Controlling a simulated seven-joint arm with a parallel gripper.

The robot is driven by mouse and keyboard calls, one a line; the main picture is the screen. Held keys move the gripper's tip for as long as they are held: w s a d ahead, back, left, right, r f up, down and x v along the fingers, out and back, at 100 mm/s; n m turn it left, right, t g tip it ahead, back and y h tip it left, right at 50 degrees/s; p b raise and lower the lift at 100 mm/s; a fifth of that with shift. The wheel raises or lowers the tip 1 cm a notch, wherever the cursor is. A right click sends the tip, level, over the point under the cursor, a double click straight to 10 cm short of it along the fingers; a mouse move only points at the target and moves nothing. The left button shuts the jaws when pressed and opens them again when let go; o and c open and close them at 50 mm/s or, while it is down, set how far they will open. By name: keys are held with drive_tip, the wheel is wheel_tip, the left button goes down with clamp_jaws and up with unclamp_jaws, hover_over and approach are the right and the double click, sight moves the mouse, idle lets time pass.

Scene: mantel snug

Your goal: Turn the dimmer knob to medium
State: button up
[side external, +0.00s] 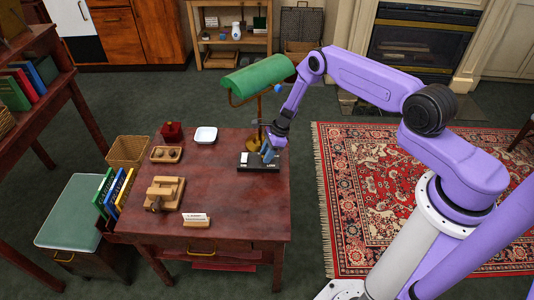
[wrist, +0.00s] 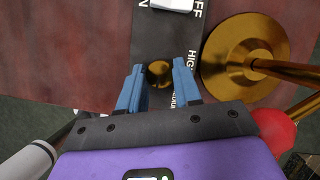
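The dimmer knob (wrist: 160,73) is a small round dark brass knob on a black panel (wrist: 165,35); the panel also shows on the desk in the side view (side external: 246,165). White lettering by the knob includes "HIGH"; other words are partly hidden, and I cannot read the knob's setting. My gripper (wrist: 160,68) points down with its blue fingers apart, one on each side of the knob. Whether either finger touches it is not clear. In the side view my gripper (side external: 268,154) is low over the panel, and the knob is hidden.
A brass lamp base (wrist: 226,62) stands close to the right of the panel in the wrist view, under the green shade (side external: 258,75). A white switch (wrist: 172,4) is on the panel. A white dish (side external: 206,135) and wooden items sit farther left. The desk middle is clear.

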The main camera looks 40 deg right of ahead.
drive_tip(key=o, duration=0.4)
drive_tip(key=shift+r, duration=0.1)
drive_tip(key=v, duration=1.2)
